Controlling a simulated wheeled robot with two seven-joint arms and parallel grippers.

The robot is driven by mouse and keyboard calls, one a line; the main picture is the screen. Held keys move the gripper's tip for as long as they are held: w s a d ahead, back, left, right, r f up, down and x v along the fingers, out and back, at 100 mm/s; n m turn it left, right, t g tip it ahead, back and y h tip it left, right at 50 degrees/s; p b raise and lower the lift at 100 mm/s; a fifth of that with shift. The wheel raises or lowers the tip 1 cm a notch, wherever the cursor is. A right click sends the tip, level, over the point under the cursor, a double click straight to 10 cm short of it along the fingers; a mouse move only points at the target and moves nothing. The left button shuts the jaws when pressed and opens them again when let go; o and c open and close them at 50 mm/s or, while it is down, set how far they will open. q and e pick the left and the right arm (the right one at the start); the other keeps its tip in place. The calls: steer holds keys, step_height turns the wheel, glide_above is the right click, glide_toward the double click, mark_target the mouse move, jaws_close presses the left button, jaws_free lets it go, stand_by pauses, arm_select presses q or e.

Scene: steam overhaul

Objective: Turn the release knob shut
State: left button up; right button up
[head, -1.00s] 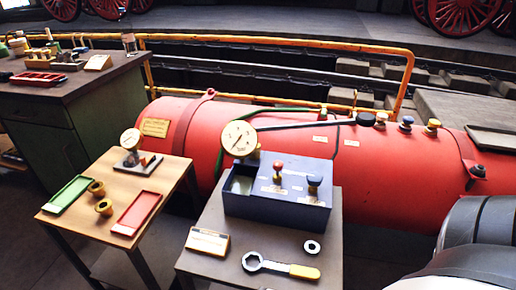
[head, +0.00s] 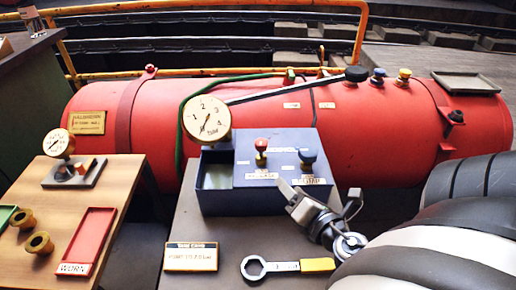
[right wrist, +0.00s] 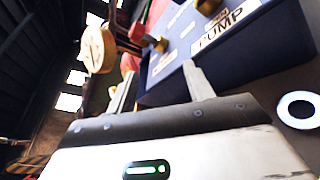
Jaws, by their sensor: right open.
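The blue box (head: 225,205) stands on the grey bench with two knobs on its top. The red knob (head: 261,146) on a brass stem is on the left, with a small label too blurred to read surely; I take it for the release knob. It also shows in the right wrist view (right wrist: 138,32). The dark blue knob (head: 307,156) is on the right, by a label reading PUMP in the right wrist view. My right gripper (head: 293,189) is open and empty at the box's front right, apart from the red knob. My left gripper is not in view.
A round dial gauge (head: 207,118) rises at the box's left. A yellow-handled ring spanner (head: 285,266) and a sign plate (head: 191,257) lie in front. A wooden table (head: 110,190) with a red tray (head: 88,240) is at left. The red boiler (head: 380,130) lies behind.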

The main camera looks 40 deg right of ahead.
mark_target(257, 141)
steer(key=w+d+n+t, duration=0.1)
steer(key=w+n, duration=0.2)
steer(key=w, duration=0.2)
steer(key=w+d+r+n+y+p, duration=0.1)
steer(key=w+n, duration=0.3)
steer(key=w, duration=0.1)
steer(key=w+d+r+n+t, duration=0.1)
steer(key=w+n, duration=0.2)
steer(key=w, duration=0.2)
steer(key=shift+w+d+n+t+y+p, duration=0.25)
steer(key=shift+d+n+t+y+p, duration=0.05)
steer(key=shift+d, duration=0.05)
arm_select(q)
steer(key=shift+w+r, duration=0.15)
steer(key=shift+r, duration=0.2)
arm_select(e)
steer(key=shift+w+d, duration=0.1)
steer(key=shift+w, duration=0.5)
steer(key=c, duration=1)
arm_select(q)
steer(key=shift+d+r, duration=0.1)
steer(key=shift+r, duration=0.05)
arm_select(e)
steer(key=shift+o, duration=0.2)
